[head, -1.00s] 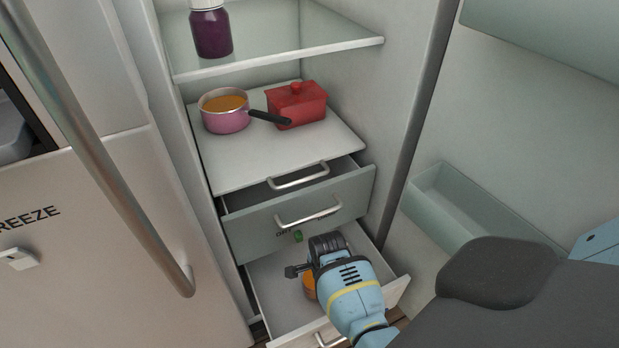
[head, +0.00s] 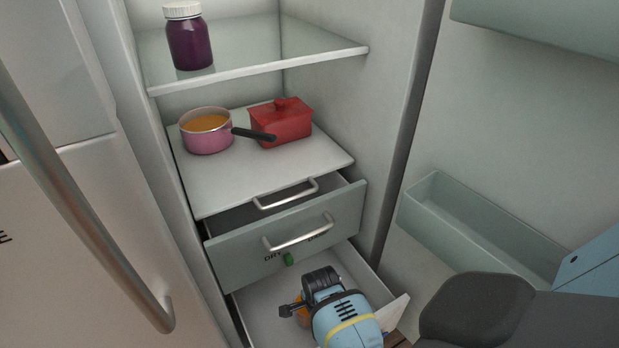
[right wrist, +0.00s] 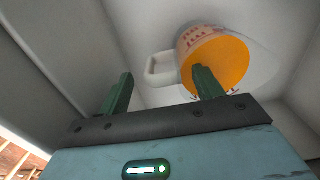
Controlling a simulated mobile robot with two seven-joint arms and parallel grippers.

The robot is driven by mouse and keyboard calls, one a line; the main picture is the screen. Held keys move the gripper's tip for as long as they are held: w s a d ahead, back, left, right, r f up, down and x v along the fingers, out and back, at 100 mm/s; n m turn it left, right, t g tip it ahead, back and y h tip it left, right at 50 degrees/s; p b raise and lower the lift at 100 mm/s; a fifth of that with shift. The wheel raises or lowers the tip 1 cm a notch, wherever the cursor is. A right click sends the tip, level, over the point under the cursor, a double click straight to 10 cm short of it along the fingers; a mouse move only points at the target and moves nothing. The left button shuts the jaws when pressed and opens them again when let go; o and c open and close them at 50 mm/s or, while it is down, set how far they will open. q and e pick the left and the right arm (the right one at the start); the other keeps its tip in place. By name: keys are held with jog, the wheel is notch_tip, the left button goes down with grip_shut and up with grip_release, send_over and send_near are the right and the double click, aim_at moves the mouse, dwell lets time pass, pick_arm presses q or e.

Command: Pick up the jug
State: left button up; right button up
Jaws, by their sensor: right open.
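The jug (right wrist: 214,62), pale with reddish markings, an orange face and a white handle on its left, shows in the right wrist view. In the head view only a little of its orange (head: 301,313) shows in the open lower drawer (head: 262,303), mostly hidden behind my right gripper. My right gripper (right wrist: 163,75) is open, its green fingers apart. In the right wrist view the handle appears between the fingers and the right finger overlaps the jug's body; contact cannot be told. My left gripper is not in view.
Above is a partly open grey drawer (head: 290,240). A pink pan (head: 207,139) with a black handle and a red lidded pot (head: 282,127) stand on the shelf over it. A purple jar (head: 189,42) stands on the glass shelf. A door bin (head: 480,225) is at right.

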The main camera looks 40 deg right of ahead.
notch_tip(320, 180, down, 5)
jog(key=shift+d+r+b, duration=0.15)
jog(key=shift+r+b, duration=0.05)
jog(key=shift+b, duration=1.05)
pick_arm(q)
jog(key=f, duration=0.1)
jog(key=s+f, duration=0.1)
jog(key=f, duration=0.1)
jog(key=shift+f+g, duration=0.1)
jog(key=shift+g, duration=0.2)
pick_arm(e)
jog(key=shift+r, duration=0.1)
jog(key=shift+c, duration=0.2)
jog(key=c, duration=0.5)
grip_shut()
